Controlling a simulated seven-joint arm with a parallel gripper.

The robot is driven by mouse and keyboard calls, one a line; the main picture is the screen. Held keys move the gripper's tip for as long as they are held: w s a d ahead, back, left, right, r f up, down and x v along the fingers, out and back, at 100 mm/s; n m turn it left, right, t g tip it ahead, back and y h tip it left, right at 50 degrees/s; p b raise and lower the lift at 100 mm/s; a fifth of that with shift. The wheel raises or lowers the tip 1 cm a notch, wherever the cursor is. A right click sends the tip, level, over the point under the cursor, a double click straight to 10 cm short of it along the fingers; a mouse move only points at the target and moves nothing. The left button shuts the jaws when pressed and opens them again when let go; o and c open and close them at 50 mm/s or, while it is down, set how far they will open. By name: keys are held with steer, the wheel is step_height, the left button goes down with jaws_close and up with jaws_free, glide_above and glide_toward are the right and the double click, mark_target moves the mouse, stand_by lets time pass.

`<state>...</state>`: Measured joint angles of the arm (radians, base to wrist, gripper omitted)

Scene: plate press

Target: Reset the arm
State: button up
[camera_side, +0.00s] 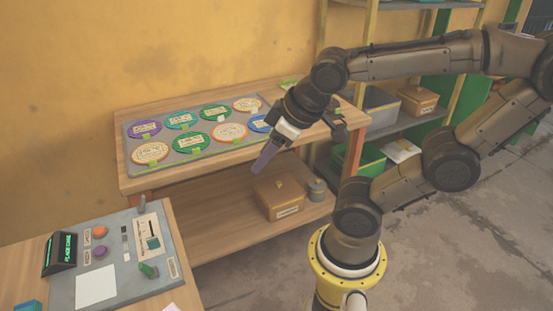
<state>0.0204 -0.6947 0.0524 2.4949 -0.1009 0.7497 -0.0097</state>
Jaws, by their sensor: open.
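My gripper (263,160) hangs in the air in front of the wooden bench (128,152), near its front edge, and points down and to the left. Its jaws are open, with nothing seen between them. My arm reaches in from the upper right, with its base at the lower middle. A grey tray (187,158) on the bench bears several round coloured plates, among them a purple one (145,129), a green one (215,113) and an orange-rimmed one (229,131). A blue plate (259,123) at the right end is partly hidden by my gripper.
A lidded box (280,198) and a grey pot (317,189) are on the bench's lower shelf. Shelving holds bins at the right.

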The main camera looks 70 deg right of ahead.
steer(key=shift+s+a+r+m+g+y, duration=0.15)
steer(key=shift+s+a+r+y, duration=0.1)
steer(key=shift+s+a, duration=0.4)
steer(key=shift+s+a+r+m+g+y, duration=0.15)
steer(key=shift+s+a+y, duration=0.15)
steer(key=shift+s, duration=0.55)
